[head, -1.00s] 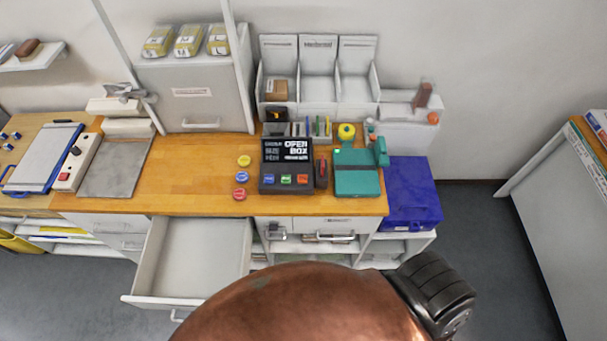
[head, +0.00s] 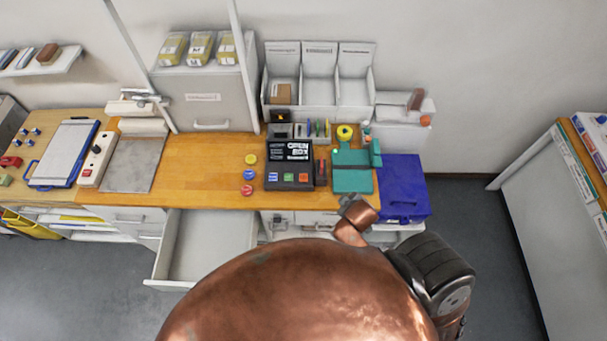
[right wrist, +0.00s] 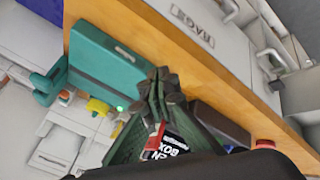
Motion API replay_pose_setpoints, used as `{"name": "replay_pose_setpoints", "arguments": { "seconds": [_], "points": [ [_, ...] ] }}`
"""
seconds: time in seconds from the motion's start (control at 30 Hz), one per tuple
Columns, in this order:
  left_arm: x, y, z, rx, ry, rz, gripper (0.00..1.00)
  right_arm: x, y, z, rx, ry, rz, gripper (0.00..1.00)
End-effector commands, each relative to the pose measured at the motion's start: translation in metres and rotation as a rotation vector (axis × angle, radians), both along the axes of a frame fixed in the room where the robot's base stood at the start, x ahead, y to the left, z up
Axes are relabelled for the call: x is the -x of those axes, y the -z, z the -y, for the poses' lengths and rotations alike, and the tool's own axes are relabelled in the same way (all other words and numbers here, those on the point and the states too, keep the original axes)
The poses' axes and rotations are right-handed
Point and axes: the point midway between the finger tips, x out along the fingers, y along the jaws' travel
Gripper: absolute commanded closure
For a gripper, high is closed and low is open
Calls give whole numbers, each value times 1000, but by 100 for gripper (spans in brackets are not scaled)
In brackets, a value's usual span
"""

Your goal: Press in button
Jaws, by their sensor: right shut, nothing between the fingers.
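A dark terminal (head: 289,165) stands on the wooden counter, its screen reading "OPEN BOX". Along its front are a blue button (head: 272,177), a green button (head: 288,177) and an orange-red button (head: 303,177). Yellow, blue and red round pieces (head: 249,174) lie in a column left of it. My right gripper (head: 352,203) is at the counter's front edge, right of the terminal, small and partly hidden by its copper link. In the right wrist view its fingers (right wrist: 160,85) are shut and empty, with part of the terminal's screen (right wrist: 165,148) behind them. My left gripper is out of view.
A teal device (head: 352,180) with a green light sits right of the terminal, near my right gripper. A blue box (head: 402,187) stands beyond it. An open drawer (head: 210,245) juts out below the counter. Bare counter (head: 205,170) lies left of the round pieces.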

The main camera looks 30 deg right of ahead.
Motion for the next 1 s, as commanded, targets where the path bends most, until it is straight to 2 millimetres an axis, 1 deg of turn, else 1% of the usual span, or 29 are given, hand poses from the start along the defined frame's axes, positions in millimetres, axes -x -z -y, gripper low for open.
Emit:
{"name": "replay_pose_setpoints", "arguments": {
  "seconds": [0.03,0.07,0.13,0.17,0.2,0.27,0.3,0.37,0.4,0.47,0.5,0.57,0.6,0.67,0.7,0.73,0.77,0.8,0.83,0.9,1.0],
  "points": [
    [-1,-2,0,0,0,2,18,-21,-16,8,84,-76,43,100],
    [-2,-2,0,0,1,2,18,-35,-25,12,139,-125,71,100],
    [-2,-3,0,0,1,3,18,-67,-51,19,284,-256,139,100],
    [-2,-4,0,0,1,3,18,-82,-64,20,354,-316,169,100],
    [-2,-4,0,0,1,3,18,-101,-82,20,452,-402,210,100],
    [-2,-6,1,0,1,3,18,-129,-110,15,610,-539,268,100],
    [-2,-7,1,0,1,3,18,-147,-130,9,724,-637,306,100],
    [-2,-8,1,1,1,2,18,-171,-158,-6,905,-790,362,100],
    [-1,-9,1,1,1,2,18,-185,-176,-19,1040,-903,396,100],
    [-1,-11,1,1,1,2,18,-203,-202,-45,1264,-1089,447,100],
    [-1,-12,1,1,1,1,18,-212,-215,-65,1438,-1234,477,100],
    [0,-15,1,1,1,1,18,-218,-224,-97,1720,-1473,511,100],
    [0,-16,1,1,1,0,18,-218,-222,-115,1898,-1632,523,100],
    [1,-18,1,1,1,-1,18,-212,-209,-131,2149,-1869,523,100],
    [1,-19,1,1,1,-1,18,-206,-195,-134,2294,-2024,514,100],
    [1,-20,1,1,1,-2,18,-201,-184,-132,-2239,2000,-468,100],
    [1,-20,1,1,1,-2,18,-195,-173,-128,-2128,1932,-419,100],
    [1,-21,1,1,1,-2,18,-189,-159,-118,-1996,1851,-358,100],
    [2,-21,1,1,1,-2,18,-184,-150,-111,-1911,1804,-325,100],
    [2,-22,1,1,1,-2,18,-176,-134,-95,-1769,1726,-272,100],
    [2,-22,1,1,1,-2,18,-170,-122,-79,-1654,1668,-234,100]
  ]
}}
